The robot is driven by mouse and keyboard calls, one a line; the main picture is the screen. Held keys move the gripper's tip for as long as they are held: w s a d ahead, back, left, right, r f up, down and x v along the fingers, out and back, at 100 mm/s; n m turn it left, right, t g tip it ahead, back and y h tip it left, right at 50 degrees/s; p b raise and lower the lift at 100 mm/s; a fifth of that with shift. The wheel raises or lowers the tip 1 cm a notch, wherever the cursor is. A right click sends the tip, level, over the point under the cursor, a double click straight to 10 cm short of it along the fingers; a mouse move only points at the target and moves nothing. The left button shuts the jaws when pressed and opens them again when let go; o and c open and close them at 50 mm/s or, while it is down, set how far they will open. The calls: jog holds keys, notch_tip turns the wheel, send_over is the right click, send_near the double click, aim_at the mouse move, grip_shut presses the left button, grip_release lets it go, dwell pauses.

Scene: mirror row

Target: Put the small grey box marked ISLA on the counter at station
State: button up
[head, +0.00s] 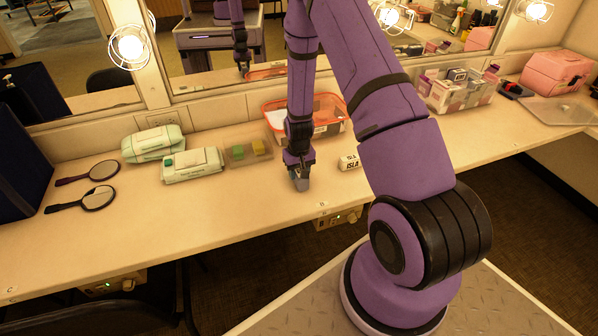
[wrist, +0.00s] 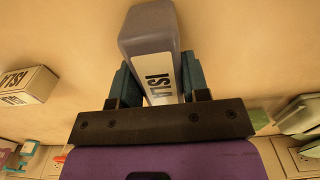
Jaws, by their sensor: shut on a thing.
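My gripper (head: 300,172) is shut on a small grey box (wrist: 150,35), low over the counter (head: 240,205) near its front edge. In the wrist view my gripper (wrist: 158,88) has one finger on each side of the box. A white label with dark letters shows on the box, seemingly ISLA, but the letters are hard to read. In the head view the box (head: 301,184) points down; I cannot tell whether it touches the counter. A separate white box marked ISLA (head: 349,162) stands just to the right. It also shows in the wrist view (wrist: 27,85).
An orange-rimmed container (head: 335,112) stands behind my gripper. A tray with yellow and green pieces (head: 247,152) and mint cases (head: 192,166) stand left. Two hand mirrors (head: 98,198) lie farther left. A tag B (head: 322,204) is on the front edge.

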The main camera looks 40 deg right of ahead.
jog(key=shift+f, duration=0.15)
jog(key=o, duration=1)
notch_tip(320, 180, up, 12)
notch_tip(320, 180, up, 15)
jog(key=t, duration=0.1)
send_over(299, 170)
jog(key=s+a, duration=0.2)
jog(key=a, duration=0.2)
jog(key=s+a+r+n+t, duration=0.1)
jog(key=s+a+r, duration=0.15)
jog(key=r, duration=0.25)
jog(key=s+a+r+n+t, duration=0.1)
jog(key=s+r, duration=0.2)
jog(key=r, duration=0.3)
jog(key=s+a+r, duration=0.1)
jog(key=s+r, duration=0.2)
jog(key=s, duration=0.3)
jog(key=s+a+r+t, duration=0.1)
jog(key=s+a+r, duration=0.1)
jog(key=s+r, duration=0.2)
jog(key=s+a+r+n+t, duration=0.1)
jog(key=s+r, duration=0.3)
jog(key=s, duration=0.5)
jog(key=shift+a+r, duration=0.2)
jog(key=shift+a, duration=0.55)
